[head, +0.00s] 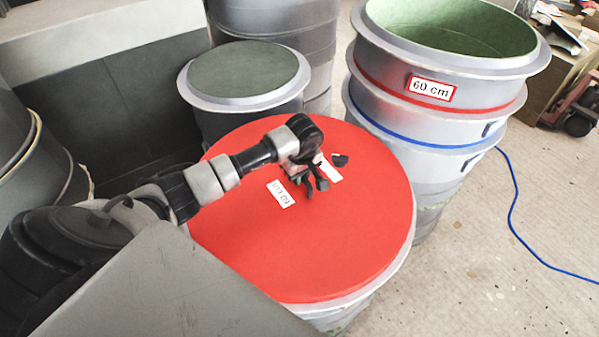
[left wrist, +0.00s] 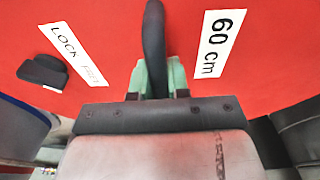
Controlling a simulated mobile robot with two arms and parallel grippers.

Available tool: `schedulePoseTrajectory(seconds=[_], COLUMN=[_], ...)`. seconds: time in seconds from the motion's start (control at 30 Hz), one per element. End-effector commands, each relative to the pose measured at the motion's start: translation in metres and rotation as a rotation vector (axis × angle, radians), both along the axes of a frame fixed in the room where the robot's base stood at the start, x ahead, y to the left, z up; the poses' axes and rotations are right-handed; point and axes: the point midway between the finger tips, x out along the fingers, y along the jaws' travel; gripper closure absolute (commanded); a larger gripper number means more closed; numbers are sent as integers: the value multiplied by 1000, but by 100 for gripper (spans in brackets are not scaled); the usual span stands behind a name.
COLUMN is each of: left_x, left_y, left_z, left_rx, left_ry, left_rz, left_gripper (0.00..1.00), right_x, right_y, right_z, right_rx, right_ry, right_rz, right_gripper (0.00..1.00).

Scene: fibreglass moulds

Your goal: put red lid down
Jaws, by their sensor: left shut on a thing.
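The red lid (head: 300,250) is a large round disc over a grey mould (head: 385,283), whose rim shows along the lid's lower right edge. I cannot tell whether the lid rests fully on that rim. The lid also fills much of the left wrist view (left wrist: 110,75). It bears a "60 cm" label (left wrist: 219,43), a "LOCK" label (left wrist: 74,56) and a small black block (left wrist: 43,70). My left gripper (head: 312,186) is above the lid's middle, shut on its dark handle (left wrist: 154,45), between greenish fingers. My right gripper is not in view.
A stack of grey moulds (head: 435,130) with red and blue bands and a "60 cm" label stands at the back right. A smaller dark-topped drum (head: 248,72) stands behind the lid. A blue cable (head: 515,215) crosses the open concrete floor at the right.

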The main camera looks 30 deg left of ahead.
Motion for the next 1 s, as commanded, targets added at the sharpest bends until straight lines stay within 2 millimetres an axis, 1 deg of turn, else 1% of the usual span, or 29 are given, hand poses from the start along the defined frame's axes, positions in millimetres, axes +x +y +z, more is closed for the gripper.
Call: schedulePoseTrajectory(seconds=[0.03, 0.17, 0.43, 0.53, 0.67, 0.9, 1.0], left_x=[0, 0, 0, 1, 0, -3, -5], left_y=[0, 0, 0, 0, -2, -8, -10], left_z=[-1, 0, 0, 6, 25, 77, 95], left_rx=[0, 0, 0, 0, 1, 1, 1], left_ry=[0, 0, 0, -3, -6, -6, -5], left_rz=[0, 0, 0, 0, -2, -2, -1], left_gripper=[79, 59, 58, 58, 58, 58, 58], right_x=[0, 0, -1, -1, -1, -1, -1], right_y=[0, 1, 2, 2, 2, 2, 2], right_z=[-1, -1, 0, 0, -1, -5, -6], right_rx=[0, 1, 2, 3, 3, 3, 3], right_ry=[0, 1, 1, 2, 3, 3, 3], right_rz=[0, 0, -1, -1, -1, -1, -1], right_gripper=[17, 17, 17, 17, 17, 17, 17])
